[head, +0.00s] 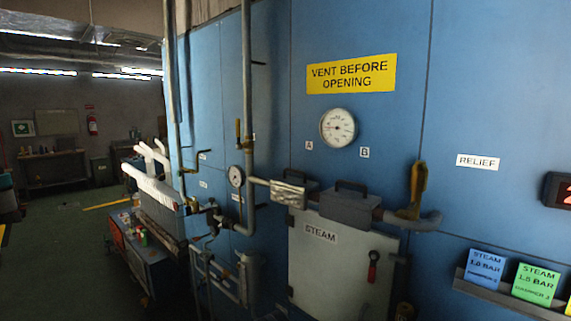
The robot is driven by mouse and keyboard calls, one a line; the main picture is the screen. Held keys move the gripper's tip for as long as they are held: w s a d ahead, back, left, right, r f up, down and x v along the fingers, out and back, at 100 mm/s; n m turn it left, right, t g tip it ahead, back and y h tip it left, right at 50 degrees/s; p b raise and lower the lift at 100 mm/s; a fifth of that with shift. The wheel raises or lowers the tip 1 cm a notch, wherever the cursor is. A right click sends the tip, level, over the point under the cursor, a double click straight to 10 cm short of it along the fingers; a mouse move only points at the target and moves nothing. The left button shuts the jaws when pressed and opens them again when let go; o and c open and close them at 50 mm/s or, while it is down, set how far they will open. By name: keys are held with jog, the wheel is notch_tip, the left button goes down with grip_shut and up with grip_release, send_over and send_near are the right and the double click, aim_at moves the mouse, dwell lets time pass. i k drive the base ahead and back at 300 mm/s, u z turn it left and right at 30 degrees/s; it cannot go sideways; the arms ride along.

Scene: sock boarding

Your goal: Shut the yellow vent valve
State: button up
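A yellow lever handle (418,184) stands upright near the elbow of a grey pipe (428,220), at the right of the blue wall panel. Neither lever carries a readable label, so I cannot tell from labels which one is the vent valve. A yellow sign reading "VENT BEFORE OPENING" (351,74) is on the panel above. My gripper is not in view.
A round gauge (338,127) is on the panel. Below it, a grey door marked "STEAM" (335,265) has a red-handled lever (373,266). White forms (152,180) stand at the left over a cluttered cart (135,235). A shelf (505,295) holds cards at lower right. Green floor (60,250) is open at left.

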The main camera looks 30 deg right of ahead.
aim_at(238, 145)
jog(key=u, duration=0.55)
jog(key=i, duration=2.2)
jog(key=z, duration=0.6)
